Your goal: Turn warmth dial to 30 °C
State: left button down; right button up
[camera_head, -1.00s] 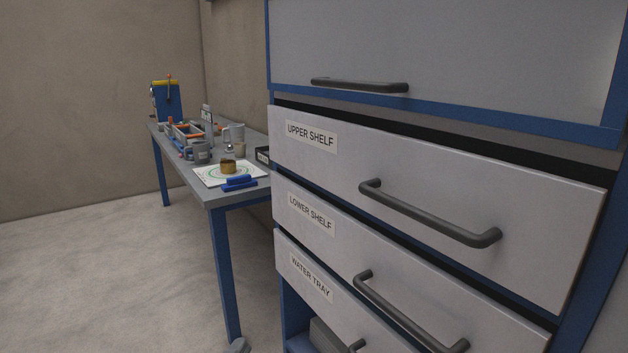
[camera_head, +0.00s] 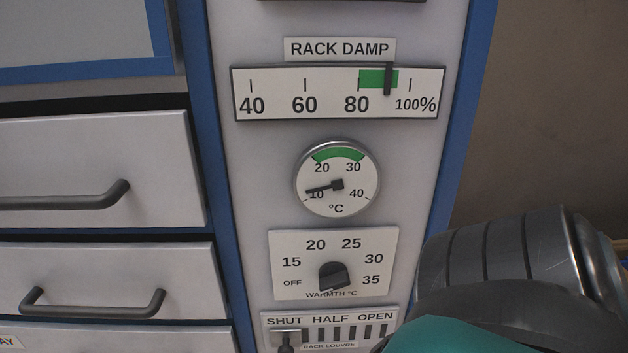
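The warmth dial is a dark knob (camera_head: 333,277) on a white plate (camera_head: 285,239) marked OFF, 15, 20, 25, 30 and 35. I cannot tell for sure which mark the knob points at. Above it is a round thermometer (camera_head: 337,201) in °C. Its black needle points near 10, and a green band spans about 20 to 30. A thick dark arm part of mine with a teal piece fills the lower right, beside the dial plate. Neither of my grippers is in view.
A RACK DAMP scale (camera_head: 281,90) has its marker near 90%, within the green. Below the dial, the rack louvre lever (camera_head: 286,338) sits at SHUT. Drawers with bar handles (camera_head: 93,301) stand at the left. A blue post (camera_head: 203,170) divides them from the panel.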

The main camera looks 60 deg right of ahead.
aim_at(332, 276)
jog(key=k+z, duration=0.1)
jog(key=z, duration=1.75)
